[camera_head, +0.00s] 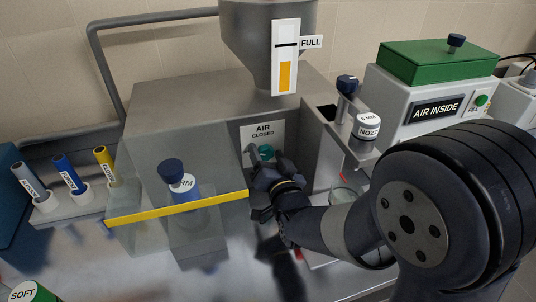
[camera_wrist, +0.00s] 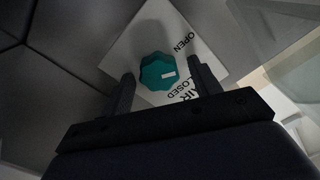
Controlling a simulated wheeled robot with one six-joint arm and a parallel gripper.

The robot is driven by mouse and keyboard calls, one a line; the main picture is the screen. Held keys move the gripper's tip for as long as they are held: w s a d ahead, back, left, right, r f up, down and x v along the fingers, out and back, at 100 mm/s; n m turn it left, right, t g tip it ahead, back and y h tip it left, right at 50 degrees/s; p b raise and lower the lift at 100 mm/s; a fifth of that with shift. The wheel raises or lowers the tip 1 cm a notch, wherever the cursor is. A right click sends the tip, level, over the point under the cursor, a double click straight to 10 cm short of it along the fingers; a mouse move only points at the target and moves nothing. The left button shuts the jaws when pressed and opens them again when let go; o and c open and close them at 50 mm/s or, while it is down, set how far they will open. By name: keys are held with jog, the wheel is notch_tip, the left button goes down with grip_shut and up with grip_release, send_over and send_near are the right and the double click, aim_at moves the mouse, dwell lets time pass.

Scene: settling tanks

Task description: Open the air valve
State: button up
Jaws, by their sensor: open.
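The air valve is a teal ribbed knob (camera_wrist: 158,72) with a white mark, on a white plate (camera_wrist: 135,45) lettered AIR, OPEN and CLOSED in the wrist view. The white mark lies nearer the side of the knob between the two words; I cannot tell exactly which it indicates. In the head view the knob (camera_head: 266,151) shows just under the "AIR CLOSED" lettering on the grey housing. My gripper (camera_wrist: 160,75) is open, with one finger on each side of the knob. I cannot tell whether the fingers touch it. My gripper (camera_head: 257,158) partly covers the plate in the head view.
A clear guard with a yellow bar (camera_head: 178,208) encloses a blue-capped bottle (camera_head: 182,185) left of my gripper. A hopper (camera_head: 270,40) marked FULL stands above. A white NOZZ container (camera_head: 366,128) and the AIR INSIDE box (camera_head: 436,108) are at right. Coloured tubes stand far left.

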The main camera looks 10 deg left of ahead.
jog(key=shift+c, duration=0.6)
jog(key=c, duration=0.9)
jog(key=shift+f+n+b, duration=0.1)
jog(key=shift+n+b, duration=0.3)
jog(key=shift+b, duration=0.25)
jog(key=shift+n+b, duration=0.9)
jog(key=shift+b, duration=0.25)
jog(key=shift+a+n+b, duration=0.1)
jog(key=shift+n+b, duration=1.25)
jog(key=shift+n, duration=0.35)
